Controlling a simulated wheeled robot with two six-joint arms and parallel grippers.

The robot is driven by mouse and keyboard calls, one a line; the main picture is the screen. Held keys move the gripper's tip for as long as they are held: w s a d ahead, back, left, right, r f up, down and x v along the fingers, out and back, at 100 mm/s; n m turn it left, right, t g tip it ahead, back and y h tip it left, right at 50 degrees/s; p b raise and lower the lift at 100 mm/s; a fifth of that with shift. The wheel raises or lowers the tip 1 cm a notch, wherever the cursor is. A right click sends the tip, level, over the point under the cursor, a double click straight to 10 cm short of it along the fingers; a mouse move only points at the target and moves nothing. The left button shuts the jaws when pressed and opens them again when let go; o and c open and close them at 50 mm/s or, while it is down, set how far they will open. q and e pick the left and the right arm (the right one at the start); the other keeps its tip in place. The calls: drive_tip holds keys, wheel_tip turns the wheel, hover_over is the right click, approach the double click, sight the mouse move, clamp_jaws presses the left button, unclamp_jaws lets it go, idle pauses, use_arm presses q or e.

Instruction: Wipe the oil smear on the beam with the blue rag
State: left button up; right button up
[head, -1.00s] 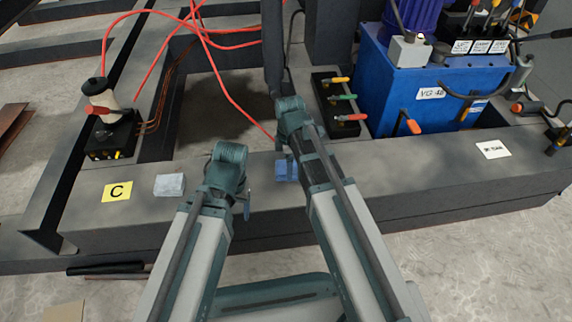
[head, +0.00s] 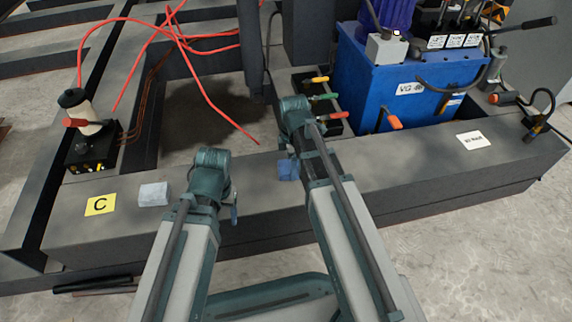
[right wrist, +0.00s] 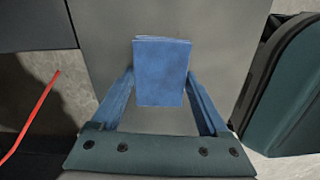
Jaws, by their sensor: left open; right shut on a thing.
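The blue rag (head: 287,170) shows beside my right arm, over the grey beam (head: 385,168). In the right wrist view it is a folded blue block (right wrist: 162,72) between the fingertips. My right gripper (right wrist: 160,80) is shut on it. Whether the rag touches the beam I cannot tell. My left gripper (head: 234,212) is open and empty, hanging near the front edge of the beam, left of the rag. I cannot make out the oil smear in either view; my arms hide part of the beam.
A pale folded cloth (head: 153,194) and a yellow C card (head: 100,205) lie on the beam's left part. A blue hydraulic unit (head: 385,85), a valve block (head: 320,105) and a black box with a bottle (head: 92,150) stand behind. Red hoses (head: 208,95) hang behind the beam.

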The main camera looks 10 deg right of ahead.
sight(262, 176)
drive_tip(key=shift+d+f, duration=0.1)
drive_tip(key=shift+d, duration=0.4)
drive_tip(key=shift+a, duration=0.1)
drive_tip(key=shift+a, duration=1.7)
drive_tip(key=shift+w+a, duration=0.15)
drive_tip(key=shift+a, duration=1.6)
drive_tip(key=shift+a+f, duration=0.1)
drive_tip(key=shift+a, duration=1.6)
